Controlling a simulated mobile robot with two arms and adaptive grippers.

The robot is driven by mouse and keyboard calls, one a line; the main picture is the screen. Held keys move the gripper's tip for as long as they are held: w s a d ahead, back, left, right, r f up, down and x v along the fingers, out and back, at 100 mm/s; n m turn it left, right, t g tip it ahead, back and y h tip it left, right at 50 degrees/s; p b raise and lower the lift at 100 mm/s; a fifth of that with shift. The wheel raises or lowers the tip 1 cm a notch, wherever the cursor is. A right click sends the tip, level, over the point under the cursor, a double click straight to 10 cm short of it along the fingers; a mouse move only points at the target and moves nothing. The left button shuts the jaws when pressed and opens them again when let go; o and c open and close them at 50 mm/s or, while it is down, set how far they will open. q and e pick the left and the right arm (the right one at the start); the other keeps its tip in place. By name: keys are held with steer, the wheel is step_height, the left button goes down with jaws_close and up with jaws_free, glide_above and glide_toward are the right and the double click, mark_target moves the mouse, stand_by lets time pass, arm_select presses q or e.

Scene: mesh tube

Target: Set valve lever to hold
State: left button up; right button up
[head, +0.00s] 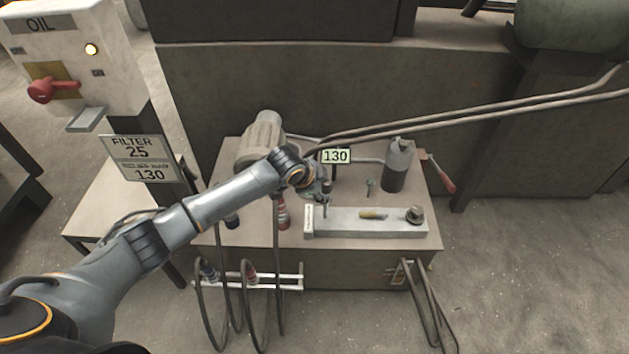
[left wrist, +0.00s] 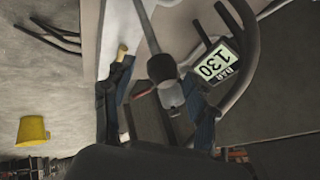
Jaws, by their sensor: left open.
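A lever with a red grip (head: 439,174) slants down at the right of the bench unit, beside a dark grey cylinder (head: 398,166); I take it to be the valve lever, but no hold mark is readable. My left gripper (head: 318,194) is over the middle of the unit, left of this lever and well apart from it. In the left wrist view its two dark fingers (left wrist: 160,95) are spread open. A dark rounded grey part (left wrist: 164,75) shows between them; I cannot tell whether they touch it. My right gripper is not in view.
A display reading 130 (head: 336,156) stands close behind the gripper. A grey block (head: 345,224) with a brass-coloured piece (head: 373,214) lies in front. Hoses (head: 480,112) cross behind. An oil panel (head: 80,60) with a red switch (head: 50,89) stands at the left.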

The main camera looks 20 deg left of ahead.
arm_select(q)
steer(key=v, duration=1)
steer(key=shift+s+r, duration=0.25)
steer(key=shift+s, duration=0.05)
steer(key=shift+a+f, duration=0.1)
